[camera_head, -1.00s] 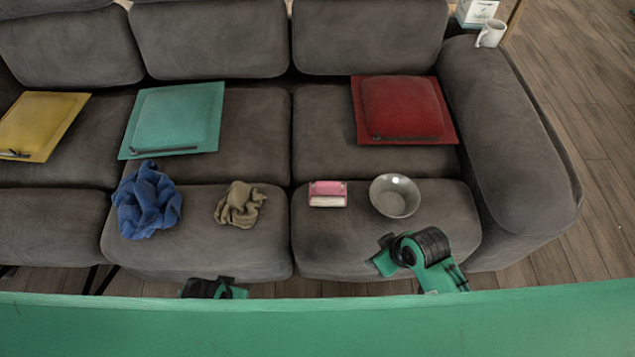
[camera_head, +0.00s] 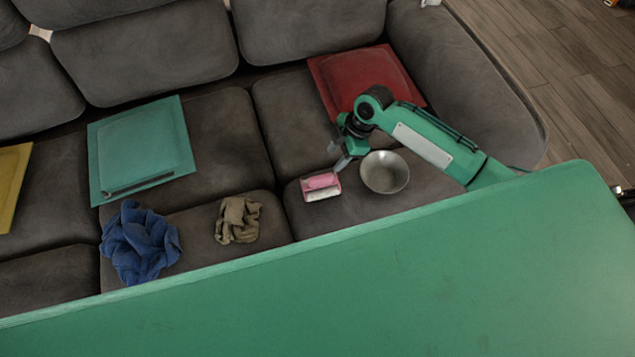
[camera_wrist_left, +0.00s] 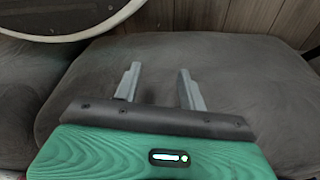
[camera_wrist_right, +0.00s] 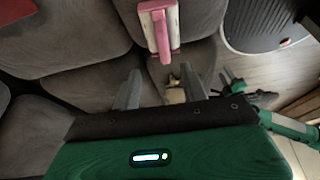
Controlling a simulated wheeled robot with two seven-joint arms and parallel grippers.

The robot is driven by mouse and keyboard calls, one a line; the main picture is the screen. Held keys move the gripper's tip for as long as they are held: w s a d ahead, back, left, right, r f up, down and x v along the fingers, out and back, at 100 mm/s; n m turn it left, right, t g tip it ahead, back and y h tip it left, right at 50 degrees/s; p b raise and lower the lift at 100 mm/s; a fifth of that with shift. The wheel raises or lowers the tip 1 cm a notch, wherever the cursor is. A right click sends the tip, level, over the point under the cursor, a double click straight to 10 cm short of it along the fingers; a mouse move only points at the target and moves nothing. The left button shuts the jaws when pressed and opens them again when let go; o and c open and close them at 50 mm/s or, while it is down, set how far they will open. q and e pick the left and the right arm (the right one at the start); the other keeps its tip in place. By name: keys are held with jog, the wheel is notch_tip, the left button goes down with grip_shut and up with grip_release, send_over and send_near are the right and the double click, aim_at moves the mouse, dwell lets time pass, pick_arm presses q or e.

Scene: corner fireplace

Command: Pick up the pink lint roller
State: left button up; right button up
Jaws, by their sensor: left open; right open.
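The pink lint roller (camera_head: 321,187) with a white roll lies on the front right sofa cushion, left of the metal bowl (camera_head: 385,172). My right gripper (camera_head: 341,157) is open just above and behind it. In the right wrist view the lint roller (camera_wrist_right: 161,28) lies beyond the open, empty fingers (camera_wrist_right: 161,75), roughly in line with the gap between them. My left gripper is out of the head view; in the left wrist view its fingers (camera_wrist_left: 157,80) are open and empty over a grey cushion.
A brown cloth (camera_head: 238,219) and a blue cloth (camera_head: 139,243) lie to the left on the front cushions. A green surface (camera_head: 400,270) fills the near side.

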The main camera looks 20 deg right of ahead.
aim_at(322, 177)
jog(key=x, duration=0.6)
jog(key=shift+f, duration=0.1)
jog(key=x, duration=0.4)
jog(key=shift+s+a+f, duration=0.1)
jog(key=shift+s+a, duration=0.15)
jog(key=shift+a+f, duration=0.1)
jog(key=shift+f, duration=0.3)
pick_arm(q)
jog(key=shift+w+d+r, duration=0.1)
jog(key=shift+w+r, duration=0.2)
jog(key=shift+r, duration=0.4)
pick_arm(e)
grip_shut()
